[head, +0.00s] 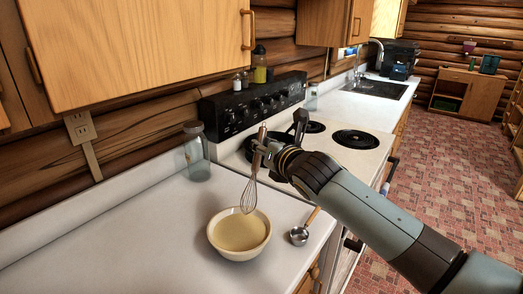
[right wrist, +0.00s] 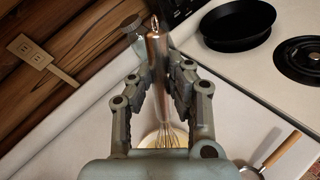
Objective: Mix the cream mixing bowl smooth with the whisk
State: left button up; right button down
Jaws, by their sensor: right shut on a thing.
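The cream mixing bowl (head: 239,250) stands on the white counter, with a smooth-looking pale yellow mix in it. My right gripper (head: 262,150) is shut on the handle of the whisk (head: 250,193), above and behind the bowl. The whisk hangs nearly upright, its wires down; their lower end overlaps the bowl's far rim in the head view, and I cannot tell if it touches the mix. In the right wrist view the whisk's handle (right wrist: 157,75) stands between both fingers, with the bowl (right wrist: 180,137) partly hidden below. My left gripper is not in view.
A small metal measuring cup (head: 299,236) with a wooden handle lies right of the bowl. A glass jar (head: 196,155) stands near the wall. The stove (head: 370,150) is behind, with a black pan (right wrist: 238,25) on it. The counter left of the bowl is clear.

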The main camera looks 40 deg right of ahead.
aim_at(262, 131)
jog(key=shift+r, duration=2)
